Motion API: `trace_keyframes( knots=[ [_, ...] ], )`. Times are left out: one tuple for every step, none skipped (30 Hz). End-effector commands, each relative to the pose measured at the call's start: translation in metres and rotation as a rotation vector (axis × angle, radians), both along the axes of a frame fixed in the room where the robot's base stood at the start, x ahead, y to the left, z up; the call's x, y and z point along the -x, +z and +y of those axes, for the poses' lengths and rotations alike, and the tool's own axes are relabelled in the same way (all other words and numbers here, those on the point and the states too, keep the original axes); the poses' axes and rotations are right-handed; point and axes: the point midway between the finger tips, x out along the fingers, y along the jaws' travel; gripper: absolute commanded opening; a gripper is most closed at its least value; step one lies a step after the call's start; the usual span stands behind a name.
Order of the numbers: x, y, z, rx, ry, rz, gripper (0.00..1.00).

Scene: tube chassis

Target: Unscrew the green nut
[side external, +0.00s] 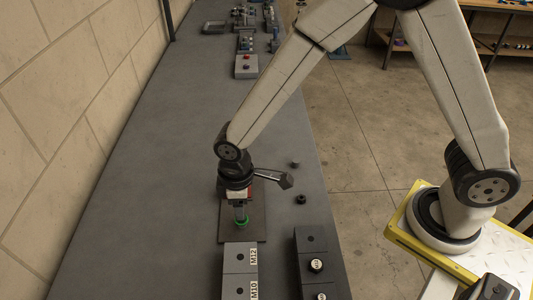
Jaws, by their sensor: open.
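The green nut (242,223) shows as a small green ring low over a dark flat plate (255,230) on the grey bench. My gripper (240,210) points straight down right above the nut, with its fingers close to it. The jaws are open. The fingers and the nut are small here, so I cannot tell whether they touch, and any thread or bolt inside the nut is hidden.
Grey blocks marked M12 (240,257) and M10 (240,287) stand in front of the plate. Dark blocks with bolt heads (315,265) stand to their right. Small dark parts (301,199) lie near the bench's right edge. The bench's left side is clear.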

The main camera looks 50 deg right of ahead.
Motion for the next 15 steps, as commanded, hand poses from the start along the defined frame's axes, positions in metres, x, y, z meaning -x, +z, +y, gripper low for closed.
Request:
trace_keyframes(
  knots=[
    [0.000, -0.005, 0.000, 0.001, 0.000, 0.001, 0.52],
    [0.000, -0.007, 0.000, 0.001, 0.000, 0.001, 0.52],
    [0.000, -0.011, 0.000, 0.001, 0.000, 0.002, 0.52],
    [0.000, -0.013, 0.000, 0.001, 0.000, 0.002, 0.52],
    [0.000, -0.016, 0.000, 0.001, 0.000, 0.001, 0.52],
    [0.000, -0.019, 0.000, 0.001, 0.000, 0.001, 0.52],
    [0.000, -0.021, 0.000, 0.001, 0.000, 0.002, 0.52],
    [0.001, -0.023, 0.000, 0.001, 0.000, 0.002, 0.52],
    [0.000, -0.026, 0.000, 0.001, 0.000, 0.002, 0.52],
    [0.000, -0.027, 0.000, 0.001, 0.000, 0.001, 0.52],
    [0.000, -0.029, 0.000, 0.001, 0.000, 0.001, 0.52],
    [0.000, -0.031, 0.000, 0.000, 0.000, 0.000, 0.52],
    [0.000, -0.032, 0.000, 0.001, 0.000, 0.001, 0.52],
    [0.000, -0.033, 0.000, 0.001, 0.000, 0.001, 0.52],
    [0.000, -0.034, 0.000, 0.001, 0.000, 0.001, 0.52]
  ],
)
